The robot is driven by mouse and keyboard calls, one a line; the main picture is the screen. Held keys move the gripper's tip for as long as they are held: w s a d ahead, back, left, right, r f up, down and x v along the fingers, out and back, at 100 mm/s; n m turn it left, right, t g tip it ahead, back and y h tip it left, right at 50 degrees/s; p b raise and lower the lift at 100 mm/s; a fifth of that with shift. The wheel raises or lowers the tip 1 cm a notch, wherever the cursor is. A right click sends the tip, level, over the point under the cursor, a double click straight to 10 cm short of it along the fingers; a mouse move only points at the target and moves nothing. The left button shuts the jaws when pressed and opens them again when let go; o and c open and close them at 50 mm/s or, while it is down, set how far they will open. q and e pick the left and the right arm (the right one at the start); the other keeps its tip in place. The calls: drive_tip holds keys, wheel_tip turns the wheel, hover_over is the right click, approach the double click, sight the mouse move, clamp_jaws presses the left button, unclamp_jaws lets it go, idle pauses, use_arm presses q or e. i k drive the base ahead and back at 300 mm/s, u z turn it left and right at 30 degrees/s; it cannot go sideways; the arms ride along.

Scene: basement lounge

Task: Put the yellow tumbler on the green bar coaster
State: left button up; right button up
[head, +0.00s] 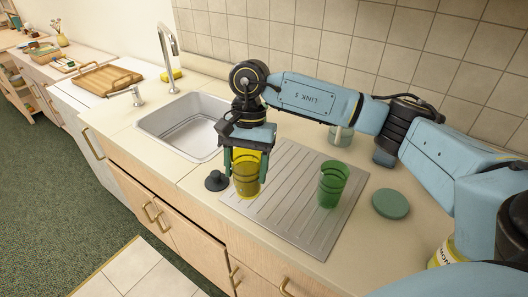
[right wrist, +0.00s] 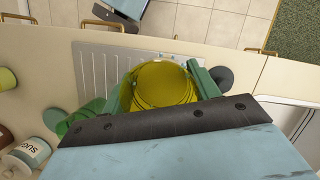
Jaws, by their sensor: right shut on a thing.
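The yellow tumbler (head: 246,174) is upright at the left end of the grey drainboard, between the fingers of my right gripper (head: 246,172). My right gripper is shut on it; I cannot tell whether its base touches the board. In the right wrist view the yellow tumbler (right wrist: 163,86) fills the space between the two green fingers (right wrist: 165,85). The green bar coaster (head: 390,203) lies flat and bare on the counter, right of the drainboard. My left gripper is not in view.
A green tumbler (head: 332,184) stands on the drainboard (head: 286,201), between the yellow tumbler and the coaster. A dark sink stopper (head: 215,181) lies left of the gripper. The sink (head: 183,125) is further left. A labelled container (head: 443,254) stands at right.

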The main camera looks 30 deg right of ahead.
sight(391, 202)
drive_tip(key=k, duration=0.5)
drive_tip(key=u, duration=1.4)
drive_tip(key=i, duration=1.15)
drive_tip(key=z, duration=3.25)
drive_tip(key=i, duration=0.5)
drive_tip(key=u, duration=0.05)
